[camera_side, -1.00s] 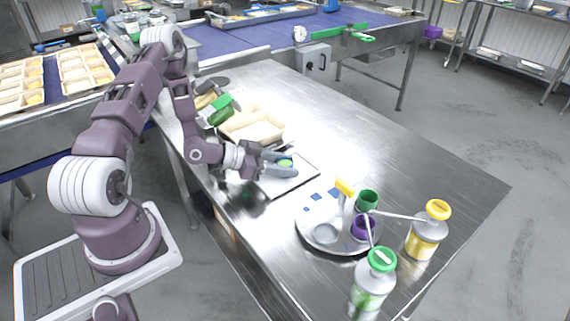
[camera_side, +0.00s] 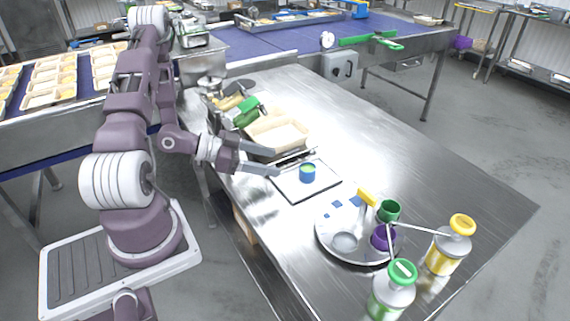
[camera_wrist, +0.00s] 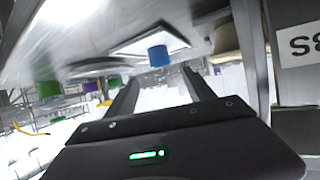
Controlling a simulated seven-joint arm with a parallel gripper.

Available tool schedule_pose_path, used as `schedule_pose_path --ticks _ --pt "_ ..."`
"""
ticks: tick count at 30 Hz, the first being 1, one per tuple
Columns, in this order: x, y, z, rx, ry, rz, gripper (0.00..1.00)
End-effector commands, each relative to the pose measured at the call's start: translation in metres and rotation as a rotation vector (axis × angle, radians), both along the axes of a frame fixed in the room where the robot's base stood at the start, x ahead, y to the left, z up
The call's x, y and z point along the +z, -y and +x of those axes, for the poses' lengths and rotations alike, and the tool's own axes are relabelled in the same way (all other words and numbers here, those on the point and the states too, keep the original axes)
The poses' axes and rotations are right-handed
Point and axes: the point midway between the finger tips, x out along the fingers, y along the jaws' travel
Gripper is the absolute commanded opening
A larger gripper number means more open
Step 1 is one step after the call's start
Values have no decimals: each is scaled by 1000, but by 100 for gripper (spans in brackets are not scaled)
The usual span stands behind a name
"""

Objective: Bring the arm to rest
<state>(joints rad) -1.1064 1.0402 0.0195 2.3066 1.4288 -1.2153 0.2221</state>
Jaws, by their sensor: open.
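My gripper (camera_side: 278,162) is open and empty, above the left edge of the metal table (camera_side: 400,150), with its two long fingers apart. My arm reaches in from the left, bent at the elbow.
A tray with a cream container (camera_side: 280,138) stands behind the gripper. A round tray (camera_side: 335,248) holds a green cup (camera_side: 389,210) and a purple cup (camera_side: 383,237). Bottles with yellow (camera_side: 448,246) and green lids (camera_side: 392,292) stand near the front. The table's right half is clear.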

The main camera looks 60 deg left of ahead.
Motion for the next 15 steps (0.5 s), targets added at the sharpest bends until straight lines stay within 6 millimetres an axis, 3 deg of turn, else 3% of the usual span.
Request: schedule_pose_path --ticks 10,15 --pt "2 1 -1 -10 2 2 62" --pt "14 31 38 -177 11 95 62"
